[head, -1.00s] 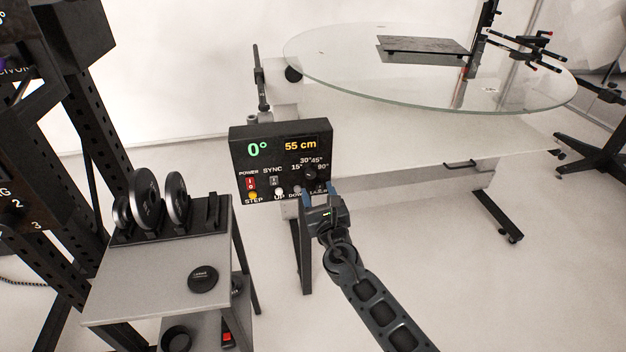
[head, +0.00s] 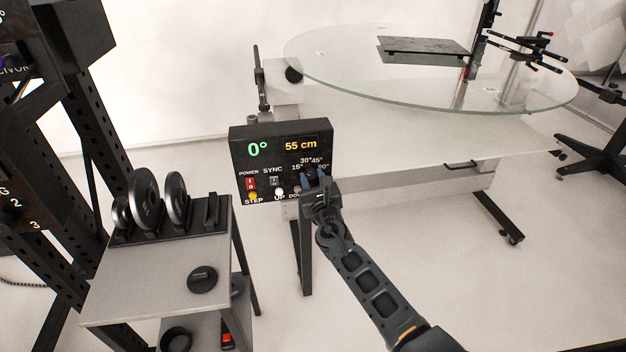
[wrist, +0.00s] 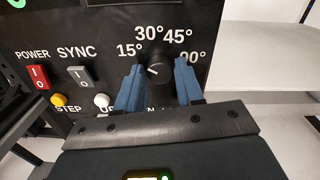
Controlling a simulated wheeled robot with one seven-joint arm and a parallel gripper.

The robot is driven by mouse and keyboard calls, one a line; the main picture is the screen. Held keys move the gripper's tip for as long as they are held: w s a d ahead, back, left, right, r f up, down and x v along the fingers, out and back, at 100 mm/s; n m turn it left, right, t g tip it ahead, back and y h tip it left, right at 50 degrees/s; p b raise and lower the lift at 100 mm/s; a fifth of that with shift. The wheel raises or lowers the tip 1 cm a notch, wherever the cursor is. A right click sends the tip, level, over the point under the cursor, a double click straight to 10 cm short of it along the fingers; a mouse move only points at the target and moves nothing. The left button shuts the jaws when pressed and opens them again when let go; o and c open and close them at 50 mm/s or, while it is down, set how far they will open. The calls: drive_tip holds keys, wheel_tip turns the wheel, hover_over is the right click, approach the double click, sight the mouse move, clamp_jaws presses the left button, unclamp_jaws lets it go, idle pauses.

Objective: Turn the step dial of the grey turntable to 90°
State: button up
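The black control panel (head: 272,133) of the turntable shows 0° in green and 55 cm in yellow. Its black step dial (wrist: 158,74) has marks 15°, 30°, 45° and 90° around it. The dial's white pointer line points left, roughly toward 15°. My gripper (wrist: 160,78) is open, with one blue finger on the left and one on the right of the dial. Narrow gaps seem to show beside the knob; contact is not clear. In the head view my gripper (head: 312,181) is at the panel's lower right, partly covering the dial.
Left of the dial are a red power switch (wrist: 39,78), a grey sync switch (wrist: 80,76), a yellow button (wrist: 58,100) and a white button (wrist: 101,100). The glass turntable (head: 360,83) is behind. A small table (head: 150,280) with black discs stands at left.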

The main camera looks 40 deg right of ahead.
drive_tip(key=c, duration=0.6)
drive_tip(key=shift+c, duration=0.2)
